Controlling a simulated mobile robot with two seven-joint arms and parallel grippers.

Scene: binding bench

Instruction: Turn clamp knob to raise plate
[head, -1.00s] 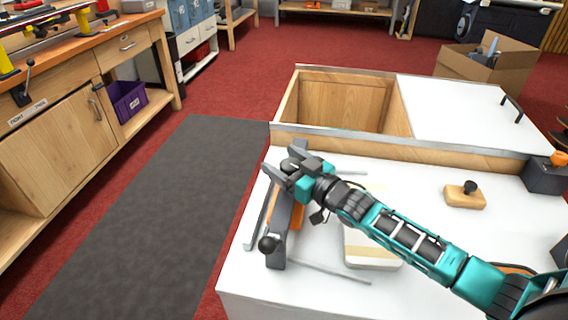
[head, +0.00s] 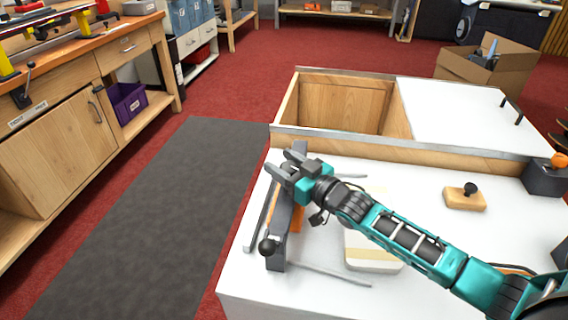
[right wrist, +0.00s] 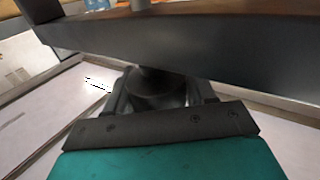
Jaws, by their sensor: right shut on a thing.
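My right gripper (head: 284,164) reaches over the far end of the dark grey clamp beam (head: 279,238) on the white bench top. In the right wrist view its two fingers (right wrist: 160,98) are shut on a dark round knob (right wrist: 155,88), one finger on each side. A dark bar (right wrist: 190,55) of the clamp crosses just beyond the knob. In the head view the gripper hides the knob. A black ball (head: 267,246) shows near the beam's near end. The clamp's plate cannot be made out clearly. My left gripper is not in view.
A cream block (head: 372,258) lies partly under my right forearm. A small wooden block with a black knob (head: 465,198) stands to the right. Behind are an open wooden bin (head: 340,105) and a white lid (head: 455,110). A grey mat (head: 150,230) covers the floor at left.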

